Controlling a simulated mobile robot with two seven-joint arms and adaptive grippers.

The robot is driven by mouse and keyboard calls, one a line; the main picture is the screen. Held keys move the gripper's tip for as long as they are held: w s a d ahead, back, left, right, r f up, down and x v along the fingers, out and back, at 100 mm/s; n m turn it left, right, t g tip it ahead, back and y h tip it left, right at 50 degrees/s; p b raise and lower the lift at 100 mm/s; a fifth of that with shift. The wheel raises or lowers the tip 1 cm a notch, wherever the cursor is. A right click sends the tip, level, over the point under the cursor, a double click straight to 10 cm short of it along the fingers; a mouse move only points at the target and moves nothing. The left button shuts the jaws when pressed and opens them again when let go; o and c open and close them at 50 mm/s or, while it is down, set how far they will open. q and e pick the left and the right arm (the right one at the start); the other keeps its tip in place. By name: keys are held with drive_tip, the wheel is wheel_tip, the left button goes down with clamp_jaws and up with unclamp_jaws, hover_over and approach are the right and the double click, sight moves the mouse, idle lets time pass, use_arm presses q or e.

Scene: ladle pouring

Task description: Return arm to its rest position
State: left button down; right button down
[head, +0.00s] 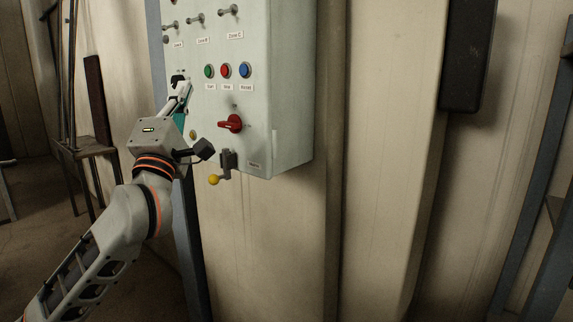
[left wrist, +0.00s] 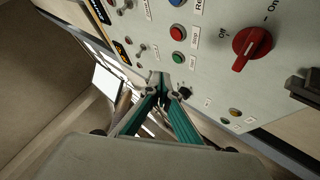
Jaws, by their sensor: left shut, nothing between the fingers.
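My left gripper (head: 184,92) is at the left edge of a pale control box (head: 285,100) on the wall. Its teal-sided fingers are closed together with nothing between them. In the left wrist view the closed fingertips (left wrist: 163,80) appear just below the green button (left wrist: 177,57); I cannot tell whether they touch the panel. My left arm (head: 130,210) reaches up from the lower left. My right gripper is not in view.
The box carries green (head: 209,71), red (head: 226,71) and blue (head: 245,70) buttons, several toggle switches, a red rotary knob (head: 231,124) and a yellow-balled lever (head: 214,180). Open space lies below the box.

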use_arm(q)
drive_tip(key=s+d+f+m+g+h, duration=0.2)
drive_tip(key=s+f+m, duration=0.3)
drive_tip(key=f, duration=1.2)
drive_tip(key=s+d+f+m+g+h, duration=0.25)
drive_tip(key=f+m, duration=0.45)
drive_tip(key=f, duration=0.9)
drive_tip(key=s+d+f+m+g+h, duration=0.1)
drive_tip(key=s+f+m+g+h, duration=0.35)
drive_tip(key=f, duration=1.25)
drive_tip(key=s+a+f+m+g+y, duration=0.3)
drive_tip(key=s+f, duration=0.6)
drive_tip(key=f, duration=0.5)
drive_tip(key=s+a+f+m+g+y, duration=0.3)
drive_tip(key=s+f+y, duration=0.1)
drive_tip(key=s+f, duration=0.6)
wheel_tip(320, 180, down, 4)
drive_tip(key=shift+s+r, duration=0.1)
drive_tip(key=shift+s, duration=0.15)
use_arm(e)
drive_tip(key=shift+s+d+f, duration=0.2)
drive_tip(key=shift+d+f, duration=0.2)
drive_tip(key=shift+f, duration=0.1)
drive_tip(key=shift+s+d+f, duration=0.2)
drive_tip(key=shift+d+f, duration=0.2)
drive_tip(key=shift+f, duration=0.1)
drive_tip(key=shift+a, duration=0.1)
